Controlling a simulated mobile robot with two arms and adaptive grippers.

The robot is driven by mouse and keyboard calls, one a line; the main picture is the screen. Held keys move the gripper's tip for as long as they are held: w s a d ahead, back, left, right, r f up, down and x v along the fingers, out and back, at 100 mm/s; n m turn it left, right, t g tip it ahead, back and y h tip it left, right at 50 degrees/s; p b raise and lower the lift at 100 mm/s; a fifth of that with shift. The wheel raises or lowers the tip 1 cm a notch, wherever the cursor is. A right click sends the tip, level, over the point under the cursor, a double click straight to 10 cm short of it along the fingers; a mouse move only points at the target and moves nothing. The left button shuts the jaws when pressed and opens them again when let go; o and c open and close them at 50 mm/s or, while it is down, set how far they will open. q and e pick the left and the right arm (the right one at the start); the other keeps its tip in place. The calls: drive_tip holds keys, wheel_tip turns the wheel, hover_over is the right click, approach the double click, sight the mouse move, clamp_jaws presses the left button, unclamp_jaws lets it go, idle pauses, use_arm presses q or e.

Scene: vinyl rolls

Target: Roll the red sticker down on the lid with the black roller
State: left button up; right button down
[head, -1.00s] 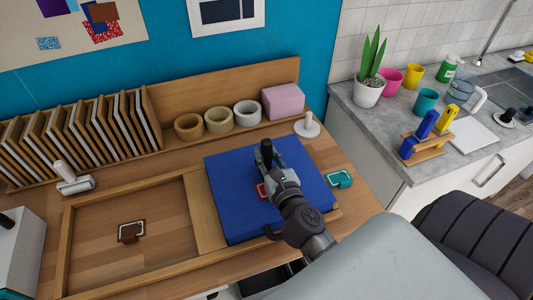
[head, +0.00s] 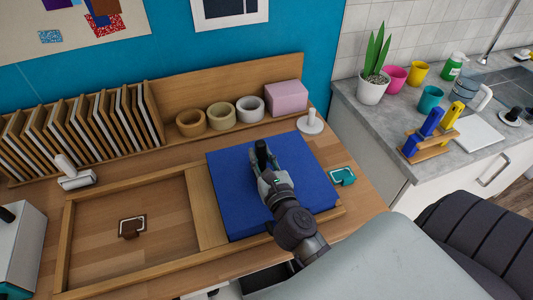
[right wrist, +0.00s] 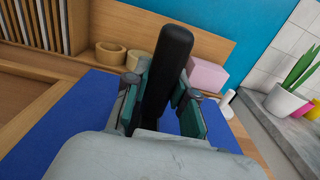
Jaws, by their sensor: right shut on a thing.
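The blue lid (head: 232,208) lies flat on the wooden worktop, right of centre in the head view; it also shows in the right wrist view (right wrist: 72,120). My right gripper (head: 266,181) is over the lid, shut on the upright black handle of the black roller (head: 262,152). In the right wrist view the roller (right wrist: 168,70) stands between the two fingers (right wrist: 163,95). The roller's lower end is hidden by the gripper, so I cannot tell whether it touches the lid. The red sticker is hidden from both views now. My left gripper is out of view.
A teal-edged tool (head: 342,176) lies right of the lid. A brown-handled one (head: 131,227) lies in the wooden frame (head: 197,210) at left. A white-handled roller (head: 72,172), tape rolls (head: 220,115), a pink block (head: 287,97) and a white-knobbed tool (head: 311,122) stand behind.

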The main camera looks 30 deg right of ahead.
drive_tip(key=shift+w+a, duration=0.1)
drive_tip(key=shift+a, duration=0.5)
drive_tip(key=shift+d, duration=0.1)
drive_tip(key=shift+s+d+p, duration=0.2)
drive_tip(key=shift+s+d, duration=0.05)
drive_tip(key=shift+d, duration=0.85)
drive_tip(key=shift+s+d+p, duration=0.2)
drive_tip(key=shift+s+d, duration=0.05)
drive_tip(key=shift+d, duration=0.8)
drive_tip(key=shift+s+d+p, duration=0.2)
drive_tip(key=shift+s+d, duration=0.05)
drive_tip(key=shift+d, duration=0.85)
drive_tip(key=shift+a, duration=0.15)
drive_tip(key=shift+w+a, duration=0.25)
drive_tip(key=shift+a, duration=0.85)
drive_tip(key=shift+w+a, duration=0.3)
drive_tip(key=shift+a, duration=0.75)
drive_tip(key=shift+w+a, duration=0.25)
drive_tip(key=shift+a, duration=0.85)
drive_tip(key=shift+s+d+p, duration=0.15)
drive_tip(key=shift+s+d, duration=0.1)
drive_tip(key=shift+d, duration=0.85)
drive_tip(key=shift+s+d+p, duration=0.15)
drive_tip(key=shift+s+d, duration=0.15)
drive_tip(key=shift+d, duration=0.85)
drive_tip(key=shift+s+d+p, duration=0.15)
drive_tip(key=shift+s+d, duration=0.1)
drive_tip(key=shift+d, duration=0.85)
drive_tip(key=shift+a, duration=0.1)
